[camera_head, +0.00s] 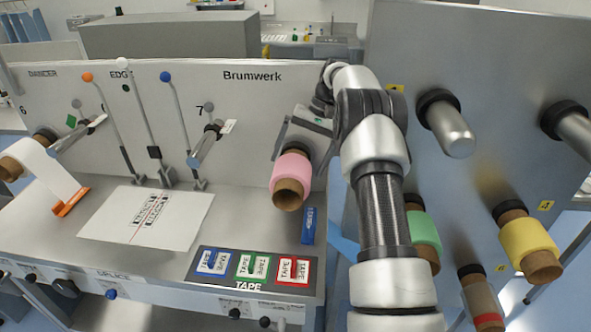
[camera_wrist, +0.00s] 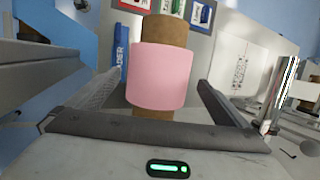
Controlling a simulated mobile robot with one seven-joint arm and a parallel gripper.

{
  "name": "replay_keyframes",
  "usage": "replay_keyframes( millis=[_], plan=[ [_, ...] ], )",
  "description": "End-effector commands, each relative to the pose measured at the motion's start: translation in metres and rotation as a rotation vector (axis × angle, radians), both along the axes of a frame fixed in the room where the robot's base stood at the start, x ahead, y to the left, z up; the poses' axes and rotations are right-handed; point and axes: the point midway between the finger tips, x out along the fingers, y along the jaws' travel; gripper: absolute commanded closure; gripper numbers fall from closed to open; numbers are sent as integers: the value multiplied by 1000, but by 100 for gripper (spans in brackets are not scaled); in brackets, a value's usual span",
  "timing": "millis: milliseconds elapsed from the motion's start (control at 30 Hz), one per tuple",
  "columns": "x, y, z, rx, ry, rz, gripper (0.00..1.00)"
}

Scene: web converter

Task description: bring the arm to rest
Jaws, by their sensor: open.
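My arm (camera_head: 380,210) reaches up from the bottom of the head view and bends over at the top, towards the machine panel. My gripper (camera_head: 303,135) is at the panel, just behind a pink roll (camera_head: 292,168) on a brown core. In the wrist view the open fingers of my gripper (camera_wrist: 160,84) stand on either side of the pink roll (camera_wrist: 160,76), with small gaps showing at both sides. The roll's mount behind it is mostly hidden by my gripper.
The grey panel at right (camera_head: 480,90) stands close beside my arm, carrying green (camera_head: 424,228) and yellow rolls (camera_head: 527,243) and bare spindles. Levers (camera_head: 180,120) stand left of my gripper. A tape tray (camera_head: 210,278) and white sheet (camera_head: 146,217) lie on the deck below.

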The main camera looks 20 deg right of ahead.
Motion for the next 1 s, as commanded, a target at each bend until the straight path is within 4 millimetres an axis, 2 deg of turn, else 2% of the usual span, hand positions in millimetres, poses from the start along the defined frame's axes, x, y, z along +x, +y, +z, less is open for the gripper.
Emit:
replay_keyframes(
  millis=[267, 367, 467, 567, 700, 900, 1000],
  plan=[
    [-1, 1, 6, -4, -4, 2, 0],
    [-5, 5, 24, -22, -22, 9, 0],
    [-16, 16, 58, -61, -58, 23, 0],
    [-37, 28, 97, -111, -108, 41, 0],
    [-77, 44, 143, -180, -178, 66, 0],
    [-147, 63, 190, -271, -288, 104, 0],
    [-187, 71, 202, -313, -343, 123, 0]
  ],
)
